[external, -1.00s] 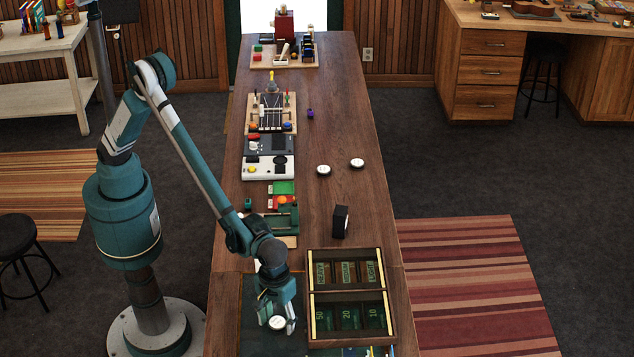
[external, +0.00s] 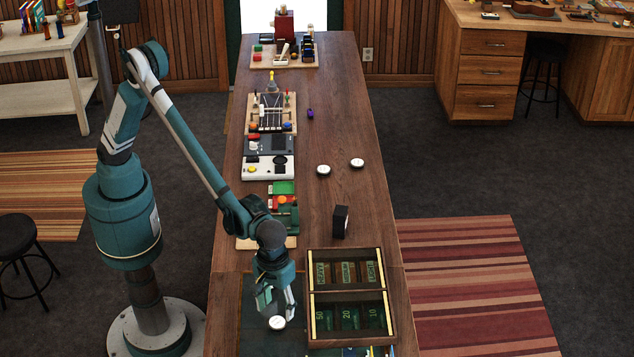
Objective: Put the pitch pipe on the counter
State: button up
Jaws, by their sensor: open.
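A round white-topped disc (external: 277,323), which looks like a pitch pipe, lies at the dark mat (external: 250,338) on the near end of the wooden counter (external: 345,105). My gripper (external: 277,309) points down just above and behind this disc, with its fingers open and apart on either side. Whether a finger still touches the disc is too small to tell. Two similar white discs, one on the left (external: 323,170) and one on the right (external: 357,163), lie on bare counter farther back.
A wooden compartment tray (external: 390,305) stands right of my gripper. A small black box (external: 340,222) stands behind it. Several boards and devices, including a grey-white unit (external: 268,168), line the counter's left side. The counter's middle right is mostly clear.

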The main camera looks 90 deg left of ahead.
jog(key=shift+r, duration=2.65)
jog(key=a+r+m+t+h+b, duration=0.1)
jog(key=a+r+m+b, duration=0.3)
jog(key=a, duration=0.8)
jog(key=s+a+r+m+t+h, duration=0.15)
jog(key=a+r, duration=0.35)
jog(key=a, duration=0.7)
jog(key=a+r+m+t+h+b, duration=0.1)
jog(key=a+r+m+t+b, duration=0.3)
jog(key=a, duration=0.8)
jog(key=s+a+f+y, duration=0.1)
jog(key=s+a+f, duration=0.1)
jog(key=s+a, duration=0.4)
jog(key=s+a+f+m+y+b, duration=0.1)
jog(key=s+a+f, duration=0.2)
jog(key=s+a, duration=0.4)
jog(key=s+a+f+y, duration=0.1)
jog(key=s+a, duration=0.5)
jog(key=a, duration=0.9)
jog(key=shift+s+a+f+t, duration=0.25)
jog(key=shift+a+f+t, duration=0.1)
jog(key=shift+f, duration=0.45)
